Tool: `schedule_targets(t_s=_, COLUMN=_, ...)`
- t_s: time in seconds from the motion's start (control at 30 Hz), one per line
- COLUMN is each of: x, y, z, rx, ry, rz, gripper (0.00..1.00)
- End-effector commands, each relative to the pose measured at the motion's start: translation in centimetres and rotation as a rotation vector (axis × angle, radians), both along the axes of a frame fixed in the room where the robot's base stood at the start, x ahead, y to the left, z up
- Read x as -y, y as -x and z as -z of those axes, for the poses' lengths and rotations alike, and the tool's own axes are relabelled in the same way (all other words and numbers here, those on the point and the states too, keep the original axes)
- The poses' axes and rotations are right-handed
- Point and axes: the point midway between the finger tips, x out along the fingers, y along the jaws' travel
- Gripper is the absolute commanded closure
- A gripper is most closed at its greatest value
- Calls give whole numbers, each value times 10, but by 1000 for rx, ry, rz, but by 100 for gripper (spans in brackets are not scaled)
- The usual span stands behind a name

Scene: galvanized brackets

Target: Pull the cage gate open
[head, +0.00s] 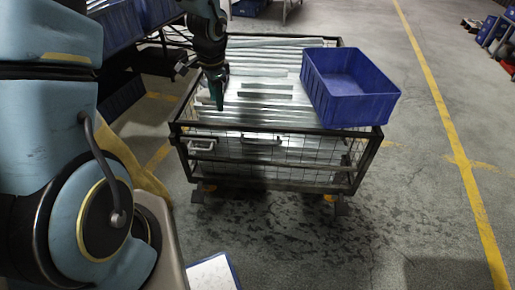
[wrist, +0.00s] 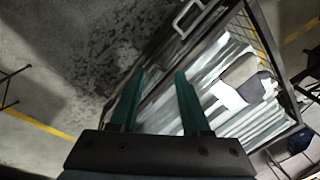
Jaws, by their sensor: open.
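The wire-mesh cage (head: 358,155) stands on the floor, full of long galvanized brackets (head: 270,117). Its front mesh side, with a dark frame, looks like the gate (head: 290,165) and appears shut. A handle also shows in the wrist view (wrist: 178,26) near the top, beyond my fingertips. My gripper (head: 218,104) points down over the cage's left part, behind the front rail. In the wrist view my gripper (wrist: 158,74) is open, with nothing between its fingers.
A blue crate (head: 350,111) rests on top of the cage at the right. A rack with blue bins (head: 117,25) stands at the left. A white sheet or board (head: 212,274) shows at the bottom. The floor in front and to the right is clear.

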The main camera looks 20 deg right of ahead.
Motion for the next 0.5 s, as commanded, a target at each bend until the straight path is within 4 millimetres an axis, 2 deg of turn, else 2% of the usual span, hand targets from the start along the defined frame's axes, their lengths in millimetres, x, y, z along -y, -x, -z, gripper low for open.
schedule_targets(t_s=0.03, x=33, y=3, z=36, rx=0, ry=-10, rz=137, gripper=53)
schedule_targets(t_s=0.1, x=69, y=7, z=64, rx=9, ry=-22, rz=304, gripper=53)
schedule_targets(t_s=0.2, x=106, y=15, z=93, rx=19, ry=-32, rz=478, gripper=53)
schedule_targets(t_s=0.33, x=131, y=23, z=112, rx=28, ry=-37, rz=597, gripper=53)
schedule_targets(t_s=0.5, x=138, y=23, z=128, rx=29, ry=-38, rz=627, gripper=53)
